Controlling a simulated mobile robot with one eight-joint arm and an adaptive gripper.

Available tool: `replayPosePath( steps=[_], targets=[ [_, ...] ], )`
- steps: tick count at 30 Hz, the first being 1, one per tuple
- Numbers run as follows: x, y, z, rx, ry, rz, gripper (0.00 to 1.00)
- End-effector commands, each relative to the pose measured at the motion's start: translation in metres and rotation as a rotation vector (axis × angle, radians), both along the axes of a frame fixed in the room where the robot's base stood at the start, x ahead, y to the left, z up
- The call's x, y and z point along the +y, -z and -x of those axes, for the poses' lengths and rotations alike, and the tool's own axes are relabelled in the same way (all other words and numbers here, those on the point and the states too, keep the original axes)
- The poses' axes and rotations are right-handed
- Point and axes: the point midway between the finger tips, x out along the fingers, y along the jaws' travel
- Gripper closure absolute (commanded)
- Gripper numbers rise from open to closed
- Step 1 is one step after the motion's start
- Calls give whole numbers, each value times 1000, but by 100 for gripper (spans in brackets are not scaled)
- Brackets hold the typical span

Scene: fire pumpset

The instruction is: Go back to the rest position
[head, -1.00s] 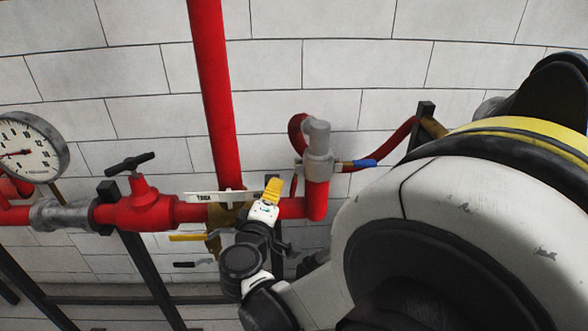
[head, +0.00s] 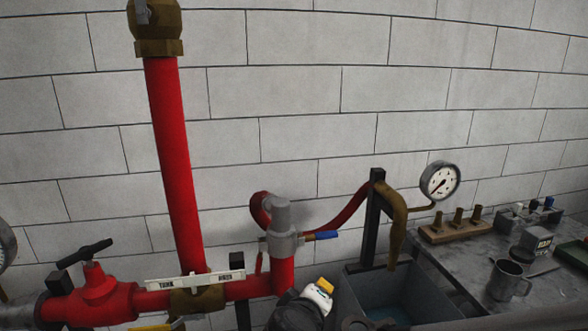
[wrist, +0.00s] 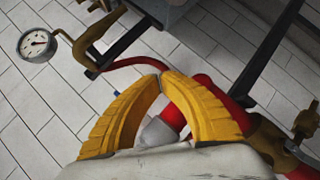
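My gripper (head: 325,286) shows at the bottom of the head view, with a yellow finger at the end of its white and dark body. It is low, in front of the pipework and just left of the sink (head: 352,272). In the wrist view the two yellow curved fingers of my gripper (wrist: 161,76) meet at their tips with nothing seen between the tips. Behind the gap between the fingers, a grey cap and red pipe show in the background. Most of my arm is outside the head view.
A red vertical pipe (head: 176,160) and a red valve (head: 92,297) stand left. A grey relief fitting (head: 282,228), red hose and gauge (head: 440,181) lie along the wall. A metal mug (head: 508,280) stands on the bench at right.

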Motion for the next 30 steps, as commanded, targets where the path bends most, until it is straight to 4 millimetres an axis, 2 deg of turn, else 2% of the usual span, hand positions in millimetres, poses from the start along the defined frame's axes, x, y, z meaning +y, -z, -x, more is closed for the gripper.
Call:
replayPosePath(
  steps=[1, 3, 6, 9, 13, 17, 21, 30],
  targets=[
    [-34, 0, 9, 51, 63, -65, 100],
    [-67, 2, 27, 118, 136, -166, 100],
    [-106, 5, 58, 194, 237, -324, 100],
    [-131, 6, 90, 242, 328, -486, 100],
    [-146, 6, 123, 268, 414, -664, 100],
    [-149, 4, 141, 272, 460, -776, 100],
    [-149, 3, 147, 272, 475, -820, 100],
    [-148, 3, 147, 273, 474, -821, 100]
  ],
)
